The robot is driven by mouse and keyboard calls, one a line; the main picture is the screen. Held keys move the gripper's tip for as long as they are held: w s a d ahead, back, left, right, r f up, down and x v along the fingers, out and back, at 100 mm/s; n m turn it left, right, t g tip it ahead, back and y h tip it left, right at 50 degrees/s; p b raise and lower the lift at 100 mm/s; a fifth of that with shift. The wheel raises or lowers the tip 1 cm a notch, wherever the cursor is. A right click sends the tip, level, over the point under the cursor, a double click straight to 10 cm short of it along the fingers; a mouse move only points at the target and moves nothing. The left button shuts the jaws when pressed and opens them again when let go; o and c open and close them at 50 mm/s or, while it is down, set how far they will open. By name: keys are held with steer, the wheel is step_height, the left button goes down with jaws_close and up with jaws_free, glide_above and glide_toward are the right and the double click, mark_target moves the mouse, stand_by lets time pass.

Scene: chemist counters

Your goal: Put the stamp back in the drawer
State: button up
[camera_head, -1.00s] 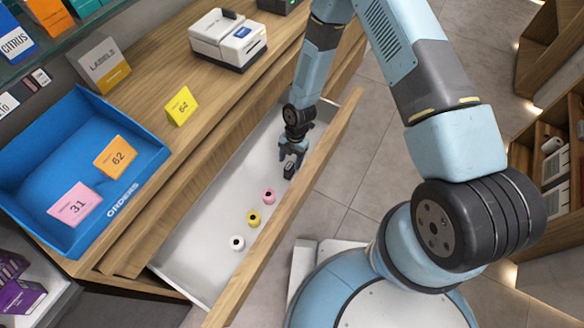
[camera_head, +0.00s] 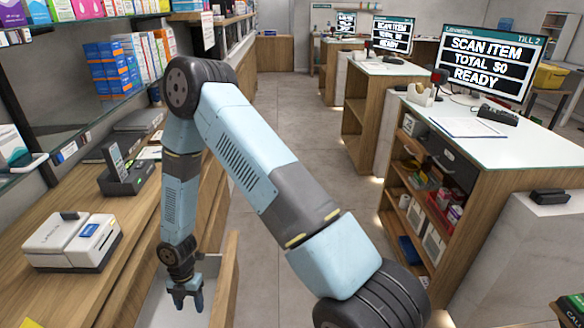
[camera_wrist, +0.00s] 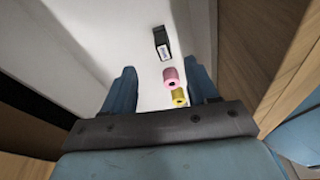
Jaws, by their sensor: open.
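The stamp (camera_wrist: 161,43), a small black block with a white face, lies on the white floor of the open drawer (camera_wrist: 148,14) in the wrist view. My gripper (camera_wrist: 160,68) is open and empty, with its two blue fingers spread apart and the stamp beyond and between their tips. In the head view my gripper (camera_head: 188,302) points down over the open drawer (camera_head: 160,305) at the bottom of the picture. The stamp cannot be made out in the head view.
In the wrist view a pink roll (camera_wrist: 174,77) and a yellow roll (camera_wrist: 179,97) lie in the drawer near the stamp. A label printer (camera_head: 72,242) and a card terminal (camera_head: 122,172) stand on the wooden counter. The aisle floor (camera_head: 290,115) is clear.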

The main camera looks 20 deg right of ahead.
steer(key=w+d+r+m+t, duration=0.15)
steer(key=d+r+m, duration=0.35)
steer(key=r, duration=0.6)
steer(key=w+d+r+m+t+h, duration=0.15)
steer(key=d+r+m, duration=0.35)
steer(key=r, duration=0.7)
steer(key=w+d+r+m+t, duration=0.15)
steer(key=d+r+m, duration=0.35)
steer(key=r, duration=0.6)
steer(key=s+d+r+m+t, duration=0.1)
steer(key=s+d+r+m, duration=0.6)
steer(key=s+r, duration=0.3)
steer(key=s+d+r+m+t, duration=0.2)
steer(key=s+d+r+m, duration=0.5)
steer(key=s+r, duration=0.3)
steer(key=shift+s+r+m, duration=0.35)
steer(key=shift+s+m, duration=0.05)
steer(key=shift+s, duration=0.1)
steer(key=shift+y, duration=0.25)
steer(key=shift+w, duration=0.15)
steer(key=shift+c, duration=0.4)
